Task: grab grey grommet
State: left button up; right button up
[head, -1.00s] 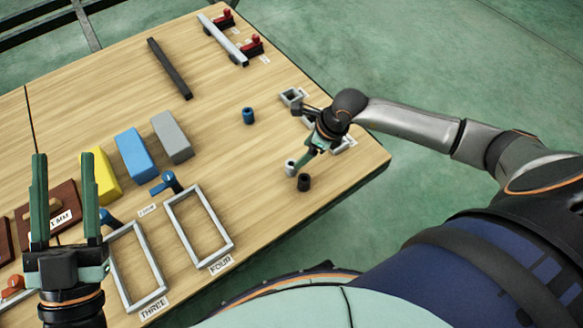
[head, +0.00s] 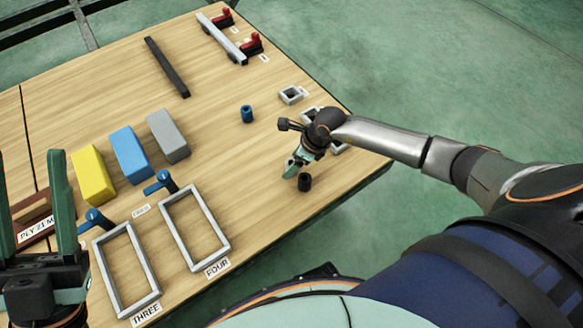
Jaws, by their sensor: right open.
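The grey grommet (head: 290,172) stands on the wooden table near its right front corner. It is mostly hidden by my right gripper (head: 295,165), which is open and pointed down at it. I cannot tell whether the fingers are around the grommet or touching it. A black grommet (head: 305,182) stands close on the right of the gripper. A blue grommet (head: 247,114) stands farther back. My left gripper (head: 30,165) is open and empty at the left edge, its fingers pointing up.
Small square grey frames (head: 291,95) lie along the table's right side, partly behind my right arm. Yellow (head: 93,177), blue (head: 130,154) and grey (head: 168,136) blocks stand at left centre. Rectangular frames marked THREE (head: 127,270) and FOUR (head: 195,228) lie in front.

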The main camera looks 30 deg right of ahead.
jog(key=shift+c, duration=0.2)
jog(key=shift+r, duration=0.1)
grip_shut()
